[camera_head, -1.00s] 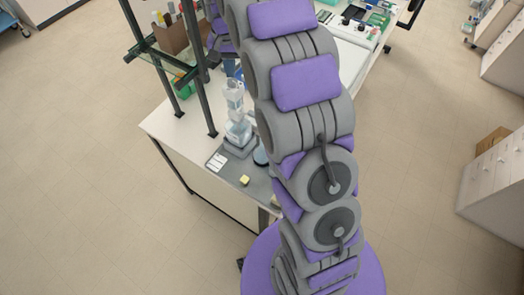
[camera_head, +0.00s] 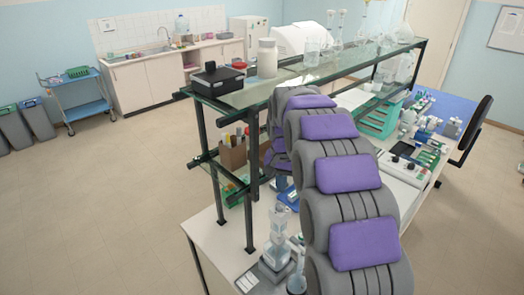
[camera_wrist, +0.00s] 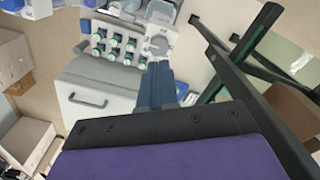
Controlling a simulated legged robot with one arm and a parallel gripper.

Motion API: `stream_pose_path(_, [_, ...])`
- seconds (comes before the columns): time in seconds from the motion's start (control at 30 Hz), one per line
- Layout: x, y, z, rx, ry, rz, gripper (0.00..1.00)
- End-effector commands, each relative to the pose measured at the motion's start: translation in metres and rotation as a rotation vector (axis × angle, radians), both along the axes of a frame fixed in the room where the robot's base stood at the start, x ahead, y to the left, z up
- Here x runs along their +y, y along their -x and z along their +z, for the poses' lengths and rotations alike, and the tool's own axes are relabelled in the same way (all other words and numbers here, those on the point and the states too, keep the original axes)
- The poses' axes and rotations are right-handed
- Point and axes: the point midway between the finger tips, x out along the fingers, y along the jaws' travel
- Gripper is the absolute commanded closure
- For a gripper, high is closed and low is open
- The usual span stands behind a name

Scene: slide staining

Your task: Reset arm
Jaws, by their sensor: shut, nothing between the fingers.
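My arm, grey with purple pads, reaches over the white lab table (camera_head: 205,228) toward the dark-framed glass shelf rack (camera_head: 249,92) in the head view. Its far end is beside the rack, and my gripper is mostly hidden there behind the arm. In the wrist view, my gripper (camera_wrist: 160,66) shows as two blue fingers lying together, shut and empty.
The rack's dark bars (camera_wrist: 236,75) run close to the right of my gripper in the wrist view. Glassware (camera_head: 278,240) stands on the table left of my arm. A black chair (camera_head: 474,130) is at the right. The floor (camera_head: 95,210) on the left is clear.

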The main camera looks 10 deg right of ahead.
Motion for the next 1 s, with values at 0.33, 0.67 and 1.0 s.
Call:
stream_pose_path(0.33, [0.000,0.065,-0.012,0.025,0.000,0.066,1.00])
stream_pose_path(0.67, [0.000,0.176,-0.044,0.066,-0.005,0.182,1.00])
stream_pose_path(1.0, [0.000,0.300,-0.103,0.115,-0.017,0.299,1.00])
